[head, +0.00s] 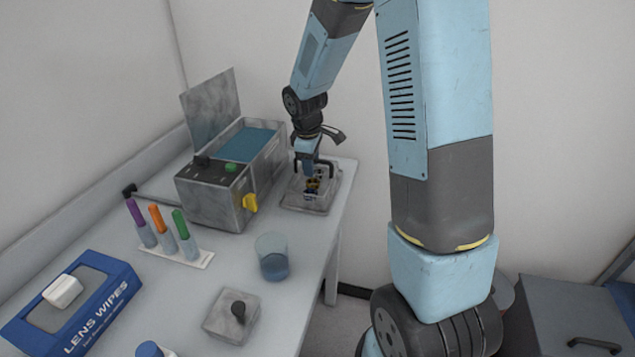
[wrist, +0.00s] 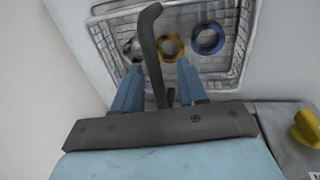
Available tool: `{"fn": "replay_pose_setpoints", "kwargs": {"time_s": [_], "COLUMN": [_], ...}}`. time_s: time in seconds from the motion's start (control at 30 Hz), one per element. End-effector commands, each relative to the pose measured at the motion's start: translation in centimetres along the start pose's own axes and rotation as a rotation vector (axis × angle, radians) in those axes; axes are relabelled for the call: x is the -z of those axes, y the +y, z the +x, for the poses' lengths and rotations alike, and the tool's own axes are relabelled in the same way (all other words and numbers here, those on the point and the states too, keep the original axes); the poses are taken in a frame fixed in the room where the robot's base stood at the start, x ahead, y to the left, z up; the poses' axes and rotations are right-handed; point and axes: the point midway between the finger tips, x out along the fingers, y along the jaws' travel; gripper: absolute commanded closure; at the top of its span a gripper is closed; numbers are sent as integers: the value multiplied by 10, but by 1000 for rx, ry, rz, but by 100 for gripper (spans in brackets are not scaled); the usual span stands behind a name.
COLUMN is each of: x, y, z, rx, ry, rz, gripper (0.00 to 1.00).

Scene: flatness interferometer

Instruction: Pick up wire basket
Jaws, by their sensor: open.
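The wire basket (head: 308,206) is a shallow grey mesh tray at the far right end of the bench. Its mesh also shows in the wrist view (wrist: 106,42). A blue ring (wrist: 207,38), a yellow ring (wrist: 170,46) and a silvery piece (wrist: 133,48) lie in it. A dark bar (wrist: 151,45), which looks like the basket's handle, rises between my fingers. My gripper (head: 311,171) points down over the basket; in the wrist view its two blue fingers (wrist: 157,72) are apart, one on each side of the bar. I cannot tell whether they touch it.
A grey tank with raised lid (head: 215,196) and yellow knob (head: 250,203) stands close left of the basket. Nearer are a rack of coloured-cap tubes (head: 178,250), a glass of blue liquid (head: 272,262), a grey block (head: 225,318) and a lens wipes box (head: 108,309).

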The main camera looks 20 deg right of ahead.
Motion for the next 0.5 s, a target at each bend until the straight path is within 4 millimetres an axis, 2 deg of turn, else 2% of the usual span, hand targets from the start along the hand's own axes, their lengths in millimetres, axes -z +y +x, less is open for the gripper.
{"fn": "replay_pose_setpoints", "kwargs": {"time_s": [0.13, 0.4, 0.5], "x": [0, 0, 0], "y": [0, 0, 0], "z": [13, 15, 14], "rx": [1, -1, -1], "ry": [0, 1, 1], "rz": [1, 1, 1], "gripper": [58, 58, 67]}}
